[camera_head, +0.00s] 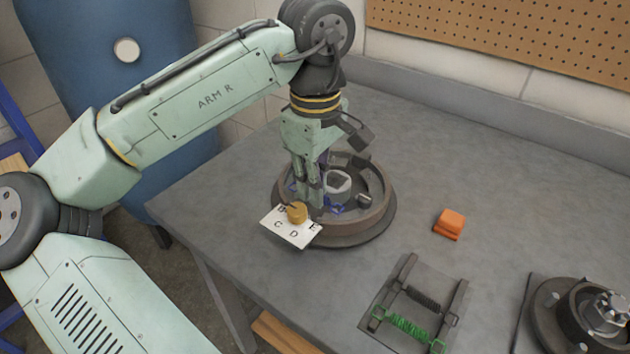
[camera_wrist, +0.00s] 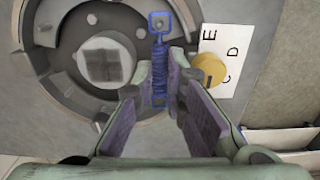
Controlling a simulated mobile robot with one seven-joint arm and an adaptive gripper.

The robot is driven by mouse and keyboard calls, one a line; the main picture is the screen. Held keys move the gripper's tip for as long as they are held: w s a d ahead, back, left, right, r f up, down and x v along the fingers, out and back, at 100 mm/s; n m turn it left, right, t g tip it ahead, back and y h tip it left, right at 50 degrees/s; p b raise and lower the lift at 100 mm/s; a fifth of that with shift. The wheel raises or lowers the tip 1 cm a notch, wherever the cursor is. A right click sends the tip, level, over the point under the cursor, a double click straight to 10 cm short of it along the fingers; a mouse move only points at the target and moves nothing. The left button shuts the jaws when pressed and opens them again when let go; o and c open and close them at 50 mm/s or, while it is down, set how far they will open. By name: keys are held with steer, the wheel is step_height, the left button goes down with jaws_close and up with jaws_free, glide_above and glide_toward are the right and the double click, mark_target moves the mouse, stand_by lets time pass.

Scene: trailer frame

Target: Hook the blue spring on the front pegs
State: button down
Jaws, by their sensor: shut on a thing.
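The blue spring (camera_wrist: 159,68) is between the fingertips of my gripper (camera_wrist: 161,86) in the wrist view, which are shut on its coil. Its far square end loop frames a small grey spot at the dark ring's edge; I cannot tell if the loop is over a peg. In the head view my gripper (camera_head: 311,203) reaches down into the front left of the round dark brake assembly (camera_head: 379,217), with bits of blue beside the fingers. The fingers hide most of the spring there. Which pegs are the front ones is not clear.
A white lettered card (camera_head: 283,232) with a brass knob (camera_head: 297,212) sits close by my fingers. A rack (camera_head: 458,300) with a dark spring and a green spring (camera_head: 409,327), an orange block (camera_head: 450,222) and a second round assembly (camera_head: 548,310) stand to the right.

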steer(key=shift+f+p, duration=0.45)
steer(key=shift+f, duration=0.45)
stand_by(2.0)
steer(key=c, duration=1.6)
jaws_free()
steer(key=shift+o, duration=0.2)
steer(key=c, duration=0.3)
